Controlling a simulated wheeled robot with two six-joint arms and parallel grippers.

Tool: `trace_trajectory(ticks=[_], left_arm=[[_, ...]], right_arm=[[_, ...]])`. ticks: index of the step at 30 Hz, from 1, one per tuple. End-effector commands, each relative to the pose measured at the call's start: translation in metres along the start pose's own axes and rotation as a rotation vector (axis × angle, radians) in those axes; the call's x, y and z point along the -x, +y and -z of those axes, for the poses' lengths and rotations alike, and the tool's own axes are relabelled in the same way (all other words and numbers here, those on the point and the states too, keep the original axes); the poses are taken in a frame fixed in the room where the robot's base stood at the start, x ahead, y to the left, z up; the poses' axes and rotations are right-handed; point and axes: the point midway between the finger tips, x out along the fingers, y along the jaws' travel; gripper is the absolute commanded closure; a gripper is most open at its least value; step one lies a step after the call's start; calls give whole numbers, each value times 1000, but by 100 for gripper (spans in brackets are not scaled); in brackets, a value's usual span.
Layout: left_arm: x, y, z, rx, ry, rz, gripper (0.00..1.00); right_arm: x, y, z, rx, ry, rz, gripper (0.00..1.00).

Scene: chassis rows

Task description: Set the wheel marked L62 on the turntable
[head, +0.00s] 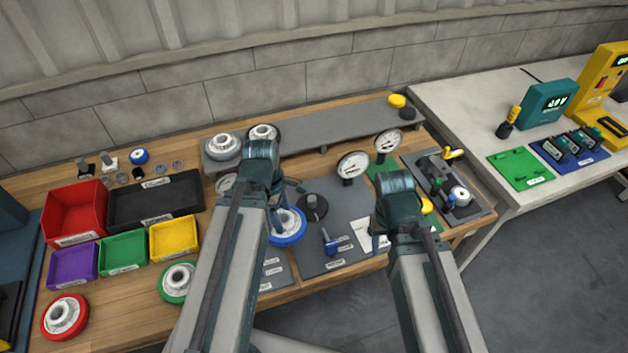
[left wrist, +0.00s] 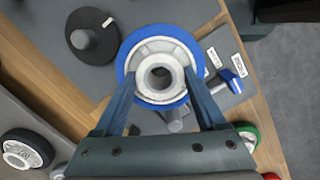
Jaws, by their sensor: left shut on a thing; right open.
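A blue-rimmed wheel (head: 290,228) with a pale hub hangs from my left gripper (left wrist: 160,85), whose two fingers are shut on it. In the left wrist view the wheel (left wrist: 158,45) faces the camera, with its bore open. I cannot read any L62 mark. A dark round disc with a central post (head: 313,206), which looks like the turntable, is just right of the wheel; it also shows at upper left in the left wrist view (left wrist: 92,40). My right gripper (head: 378,230) is open at the right, its fingers partly hidden by its wrist.
Other wheels stand about: a red one (head: 65,317), a green one (head: 178,281) and pale ones on the rear shelf (head: 223,147). Coloured bins (head: 75,212) fill the left side. Gauges (head: 352,166) and a blue-handled clamp (head: 331,241) stand near the disc.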

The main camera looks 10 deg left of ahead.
Motion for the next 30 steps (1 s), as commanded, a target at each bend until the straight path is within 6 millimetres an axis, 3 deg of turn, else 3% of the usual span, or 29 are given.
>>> trace_trajectory(ticks=[1, 5, 8, 15, 19, 30], left_arm=[[-14, 0, 2, 0, 0, 0, 100], [-18, 2, 2, 3, 0, 0, 100], [-5, 18, -4, 37, 1, -4, 100], [40, 85, -39, 222, 3, -27, 100], [52, 107, -54, 300, 1, -36, 100], [51, 116, -60, 347, 0, -42, 100]], right_arm=[[-14, -1, 1, 0, 0, 0, 50], [-18, -2, 1, 1, 0, 0, 50], [-4, 0, 0, 1, 0, 0, 50], [45, 4, -3, 1, 0, 0, 50], [58, 6, -3, 2, 0, 0, 50], [58, 6, -3, 1, 0, 0, 50]])
